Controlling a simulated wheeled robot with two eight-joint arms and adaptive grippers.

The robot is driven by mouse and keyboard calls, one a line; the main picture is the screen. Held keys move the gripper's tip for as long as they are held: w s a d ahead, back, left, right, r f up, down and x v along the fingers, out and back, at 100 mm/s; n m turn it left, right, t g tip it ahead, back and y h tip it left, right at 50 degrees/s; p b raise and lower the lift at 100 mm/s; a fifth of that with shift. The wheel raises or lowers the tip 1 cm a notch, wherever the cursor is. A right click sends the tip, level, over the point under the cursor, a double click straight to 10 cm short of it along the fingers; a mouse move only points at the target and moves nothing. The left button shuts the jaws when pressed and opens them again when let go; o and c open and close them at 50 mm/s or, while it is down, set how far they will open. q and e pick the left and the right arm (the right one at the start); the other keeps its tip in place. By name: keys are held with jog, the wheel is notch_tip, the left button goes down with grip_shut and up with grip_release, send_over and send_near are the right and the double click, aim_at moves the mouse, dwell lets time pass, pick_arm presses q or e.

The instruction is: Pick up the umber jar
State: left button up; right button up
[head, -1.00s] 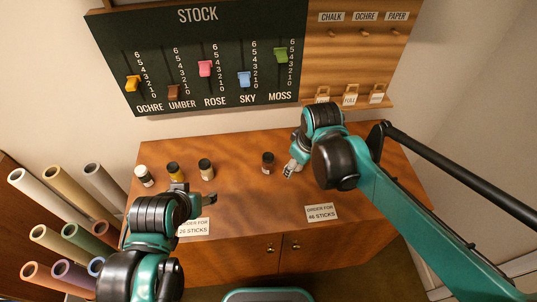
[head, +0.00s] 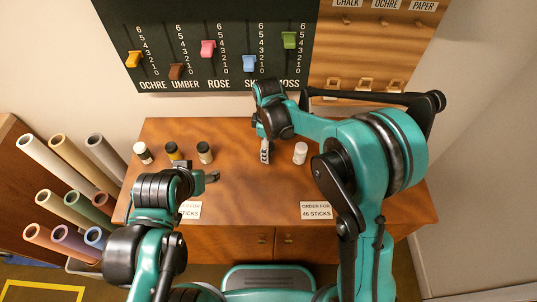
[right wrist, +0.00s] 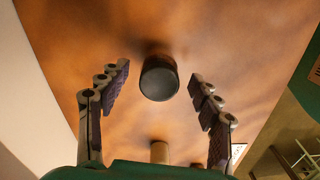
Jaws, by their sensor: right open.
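The dark round lid of a jar (right wrist: 159,80), which matches where the umber jar stood a second ago, shows in the right wrist view between the two fingers of my right gripper (right wrist: 157,100). The fingers are open, with a clear gap on each side of the jar. In the head view my right gripper (head: 265,154) is over the middle of the cabinet top and hides that jar. My left gripper (head: 205,177) is at the left front of the cabinet top, near the left order card; its finger gap is unclear.
A pale jar (head: 300,153) stands right of my right gripper. Order card (head: 316,211) lies at the front right.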

notch_tip(320, 180, down, 4)
jog(key=shift+d+r+b, duration=0.15)
jog(key=shift+r+b, duration=0.1)
jog(key=shift+b, duration=0.25)
jog(key=shift+r, duration=0.1)
jog(key=c, duration=1.3)
jog(key=shift+r, duration=0.15)
